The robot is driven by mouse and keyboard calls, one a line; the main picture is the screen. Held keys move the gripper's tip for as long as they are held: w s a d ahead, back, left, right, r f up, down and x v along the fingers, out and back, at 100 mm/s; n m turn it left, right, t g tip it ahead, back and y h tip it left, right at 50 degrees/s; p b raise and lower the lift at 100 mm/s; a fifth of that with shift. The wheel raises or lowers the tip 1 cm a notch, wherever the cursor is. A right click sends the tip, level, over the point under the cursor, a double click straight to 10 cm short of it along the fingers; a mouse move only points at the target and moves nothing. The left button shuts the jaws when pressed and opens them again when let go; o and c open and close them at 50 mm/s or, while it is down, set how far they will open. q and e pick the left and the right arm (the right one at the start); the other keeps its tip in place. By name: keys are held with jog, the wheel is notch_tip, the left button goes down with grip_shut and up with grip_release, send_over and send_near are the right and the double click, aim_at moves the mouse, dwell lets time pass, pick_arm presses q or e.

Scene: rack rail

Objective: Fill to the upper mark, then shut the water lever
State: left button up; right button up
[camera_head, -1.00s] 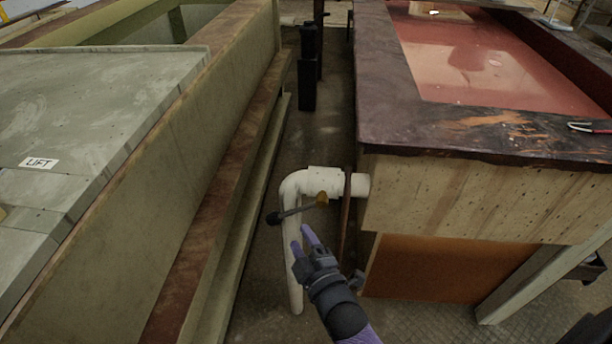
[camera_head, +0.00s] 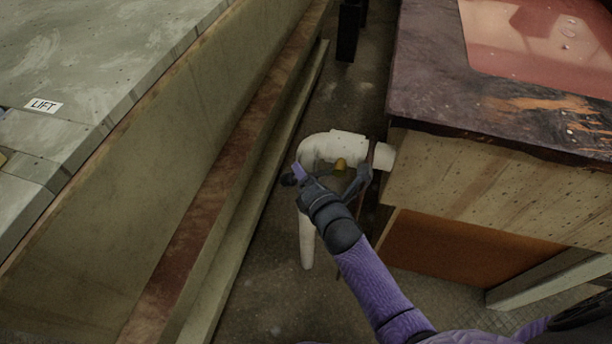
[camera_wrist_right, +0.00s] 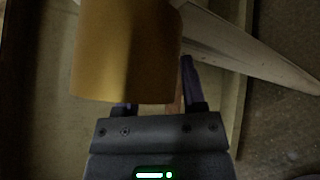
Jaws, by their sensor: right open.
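The brass valve hub (camera_head: 340,165) sits on the white pipe (camera_head: 346,147). My right gripper is open around the lever's area; I cannot tell whether it touches it. In the right wrist view a large brass cylinder (camera_wrist_right: 125,50) hides much of the left finger, and the other finger (camera_wrist_right: 189,80) is to its right. The red basin (camera_head: 545,50) has a shiny surface with reflections. No fill mark is readable. My left gripper is out of view.
The basin's dark rim (camera_head: 435,75) and wooden side (camera_head: 470,185) stand right of the pipe. A long low wall (camera_head: 190,150) runs along the left, beside a grey panel labelled LIFT (camera_head: 43,105). A dark post (camera_head: 348,32) stands in the narrow floor gap.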

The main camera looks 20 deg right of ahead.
grip_shut()
dwell(1.2)
dwell(0.3)
